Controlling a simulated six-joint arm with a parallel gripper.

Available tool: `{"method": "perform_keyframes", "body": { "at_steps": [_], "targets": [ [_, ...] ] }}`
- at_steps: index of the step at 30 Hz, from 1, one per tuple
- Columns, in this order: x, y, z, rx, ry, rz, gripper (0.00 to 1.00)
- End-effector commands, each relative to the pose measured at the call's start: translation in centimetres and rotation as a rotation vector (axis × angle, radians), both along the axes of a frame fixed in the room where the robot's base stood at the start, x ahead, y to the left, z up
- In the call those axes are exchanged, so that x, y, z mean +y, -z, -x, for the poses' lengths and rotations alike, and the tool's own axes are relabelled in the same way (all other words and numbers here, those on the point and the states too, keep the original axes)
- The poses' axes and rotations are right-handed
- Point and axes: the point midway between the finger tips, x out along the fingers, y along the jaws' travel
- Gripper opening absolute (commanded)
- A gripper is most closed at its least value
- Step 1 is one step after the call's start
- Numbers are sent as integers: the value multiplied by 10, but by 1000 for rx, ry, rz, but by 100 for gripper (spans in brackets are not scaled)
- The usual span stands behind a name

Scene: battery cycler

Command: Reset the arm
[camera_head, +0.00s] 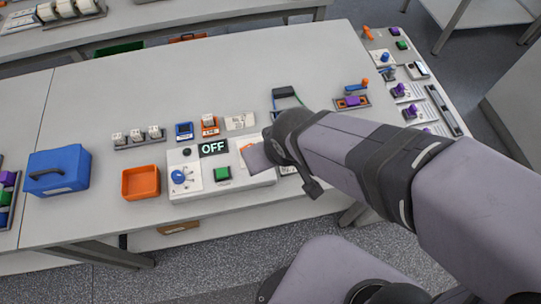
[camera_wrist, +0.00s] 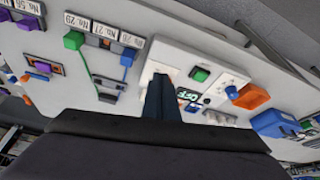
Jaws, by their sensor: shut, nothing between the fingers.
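My gripper (camera_wrist: 161,86) shows in the wrist view as dark fingers closed together, with nothing between them. It hangs over the end of the white battery cycler (camera_wrist: 218,62) beside the lit display. In the head view my arm reaches in from the right, and its wrist covers the right end of the cycler (camera_head: 246,181). The fingertips are hard to make out there. The cycler's display (camera_head: 213,148) reads OFF. A blue knob (camera_head: 178,177) and a green button (camera_head: 222,174) are on its face. I cannot tell how far the fingers are above the cycler.
An orange tray (camera_head: 141,195) and a blue case (camera_head: 58,172) stand left of the cycler. Several small modules, including a blue one (camera_head: 184,131), line its back. A rack with purple parts (camera_head: 400,90) is at the table's right end. The table's back middle is clear.

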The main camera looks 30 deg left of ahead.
Motion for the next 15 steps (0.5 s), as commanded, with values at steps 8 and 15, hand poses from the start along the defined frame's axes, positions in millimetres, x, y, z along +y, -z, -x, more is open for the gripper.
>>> {"method": "perform_keyframes", "body": {
  "at_steps": [8, 15],
  "targets": [
    [-2, -6, 1, 0, 0, 0, 0],
    [-2, -6, 1, 0, 0, 0, 0]
  ]
}}
